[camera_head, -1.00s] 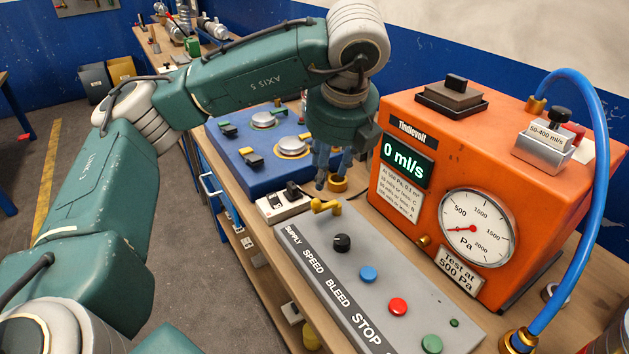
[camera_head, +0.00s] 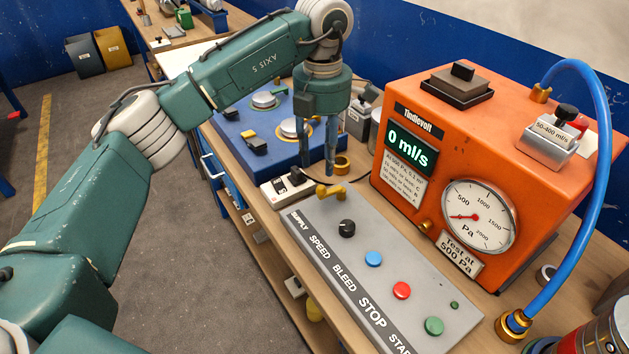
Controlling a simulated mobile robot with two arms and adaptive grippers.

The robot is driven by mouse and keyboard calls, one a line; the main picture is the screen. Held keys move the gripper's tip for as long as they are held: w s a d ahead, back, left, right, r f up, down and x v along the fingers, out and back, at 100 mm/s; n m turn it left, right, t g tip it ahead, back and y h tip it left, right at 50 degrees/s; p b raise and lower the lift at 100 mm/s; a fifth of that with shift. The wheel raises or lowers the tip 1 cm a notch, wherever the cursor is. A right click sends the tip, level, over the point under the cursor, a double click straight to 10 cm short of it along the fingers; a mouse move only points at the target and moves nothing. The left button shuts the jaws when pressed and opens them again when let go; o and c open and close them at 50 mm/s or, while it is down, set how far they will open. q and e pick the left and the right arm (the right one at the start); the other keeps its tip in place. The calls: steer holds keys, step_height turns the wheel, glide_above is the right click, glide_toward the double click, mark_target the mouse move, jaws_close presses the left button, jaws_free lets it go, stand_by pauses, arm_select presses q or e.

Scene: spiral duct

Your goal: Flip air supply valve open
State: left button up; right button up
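The air supply valve is a small brass lever (camera_head: 330,191) at the far end of the grey control panel (camera_head: 352,268), beside the "SUPPLY" label. My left gripper (camera_head: 331,172) points down just above and behind the lever. Its two blue-grey fingers look narrowly spaced, with nothing seen between them. I cannot tell whether the fingertips touch the lever. The orange Tindlevolt tester (camera_head: 400,222) stands to the right, with its display at 0 ml/s. My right gripper is not in view.
A black knob (camera_head: 347,228) and blue (camera_head: 373,259), red (camera_head: 401,290) and green (camera_head: 434,326) buttons line the panel. A blue box (camera_head: 262,152) and a white switch block (camera_head: 287,188) are at the left. A blue hose (camera_head: 602,180) arches at the right.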

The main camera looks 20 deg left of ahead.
mark_target(320, 187)
arm_select(q)
step_height(320, 187, down, 9)
steer(key=shift+r+p, duration=0.15)
steer(key=shift+p, duration=1)
jaws_close()
